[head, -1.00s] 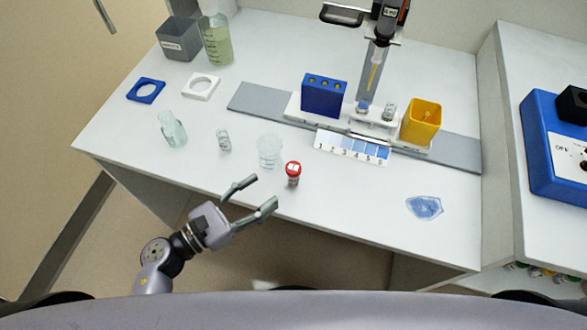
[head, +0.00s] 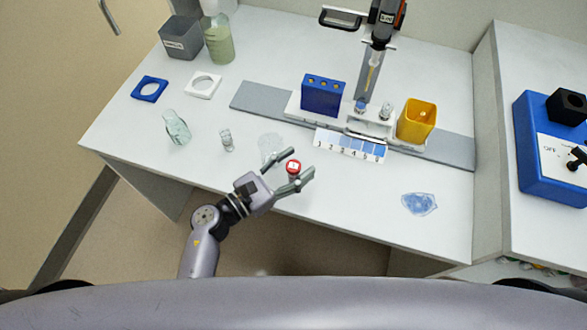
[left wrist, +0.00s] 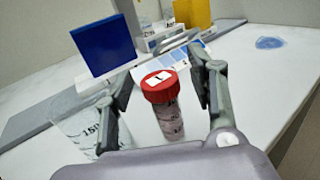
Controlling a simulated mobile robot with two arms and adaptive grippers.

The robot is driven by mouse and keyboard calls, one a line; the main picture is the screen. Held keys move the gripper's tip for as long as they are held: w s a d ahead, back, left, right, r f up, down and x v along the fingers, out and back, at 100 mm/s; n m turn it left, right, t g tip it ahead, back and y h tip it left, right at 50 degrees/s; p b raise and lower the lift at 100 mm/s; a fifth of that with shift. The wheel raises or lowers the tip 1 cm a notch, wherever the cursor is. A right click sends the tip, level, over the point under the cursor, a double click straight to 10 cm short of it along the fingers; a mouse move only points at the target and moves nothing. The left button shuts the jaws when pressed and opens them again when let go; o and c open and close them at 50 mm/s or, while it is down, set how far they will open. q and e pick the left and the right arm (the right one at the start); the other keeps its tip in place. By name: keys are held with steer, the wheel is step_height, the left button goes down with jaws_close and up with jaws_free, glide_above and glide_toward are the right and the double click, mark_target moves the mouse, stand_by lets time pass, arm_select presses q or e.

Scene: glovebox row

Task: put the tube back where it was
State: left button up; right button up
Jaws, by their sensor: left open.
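A small tube (head: 293,166) with a red cap stands upright on the white bench near its front edge. In the left wrist view the tube (left wrist: 168,105) shows a "1" on its cap and a marked, clear body. My left gripper (head: 299,163) is open, with one finger on each side of the tube. In the left wrist view gaps show between the fingers and the tube. My right gripper is not in view.
A clear beaker (head: 271,148) stands just left of the tube, close to one finger. Behind are a numbered strip (head: 350,146), a blue block (head: 323,95) and a yellow box (head: 416,120). A blue patch (head: 419,203) lies right; bench between is clear.

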arm_select(q)
steer(key=shift+c, duration=0.3)
steer(key=c, duration=1.2)
steer(key=shift+o, duration=0.2)
steer(key=shift+r, duration=0.1)
